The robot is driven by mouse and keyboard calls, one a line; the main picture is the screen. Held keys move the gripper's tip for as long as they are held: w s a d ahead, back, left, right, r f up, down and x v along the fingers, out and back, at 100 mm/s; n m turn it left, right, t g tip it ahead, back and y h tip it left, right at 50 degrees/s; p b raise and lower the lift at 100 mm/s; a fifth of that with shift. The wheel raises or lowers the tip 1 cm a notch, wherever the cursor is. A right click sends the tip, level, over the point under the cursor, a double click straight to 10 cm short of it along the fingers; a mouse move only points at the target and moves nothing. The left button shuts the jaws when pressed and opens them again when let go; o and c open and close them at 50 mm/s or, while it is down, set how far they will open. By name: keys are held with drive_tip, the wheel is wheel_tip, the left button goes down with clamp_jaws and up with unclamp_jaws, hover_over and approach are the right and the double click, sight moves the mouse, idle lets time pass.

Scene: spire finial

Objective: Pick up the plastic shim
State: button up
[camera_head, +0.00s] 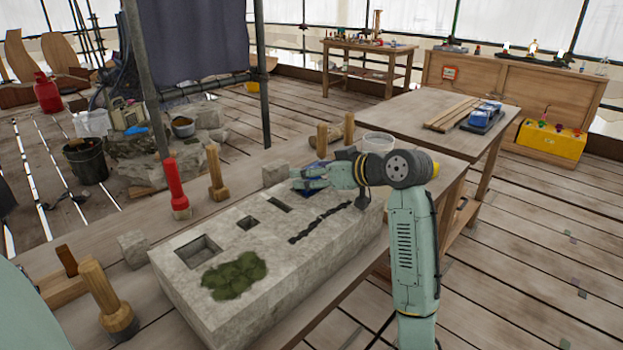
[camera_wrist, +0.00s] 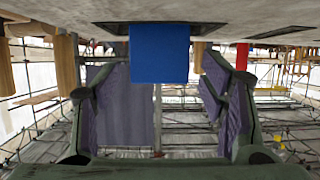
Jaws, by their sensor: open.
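The plastic shim looks to be the flat blue piece (camera_wrist: 159,53) in the wrist view. That view is upside down, and the piece stands out of a dark slot in the stone block. My gripper (camera_wrist: 146,90) is open, with one finger to each side of the blue piece and visible space on both sides. In the head view my gripper (camera_head: 300,180) is low over the far end of the stone block (camera_head: 330,238). Some blue shows around the fingers there, but they hide most of it.
The block has square pockets, a dark crack and a green moss patch (camera_head: 234,275). A red-handled tool (camera_head: 175,187) and wooden mallets (camera_head: 103,297) stand along the bench's left side. A small stone cube (camera_head: 276,174) and a clear tub (camera_head: 379,143) are near my gripper.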

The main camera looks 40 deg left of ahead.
drive_tip(key=shift+a+f, duration=0.2)
drive_tip(key=shift+a, duration=0.2)
drive_tip(key=c, duration=1.2)
drive_tip(key=shift+o, duration=0.2)
drive_tip(key=shift+r, duration=0.1)
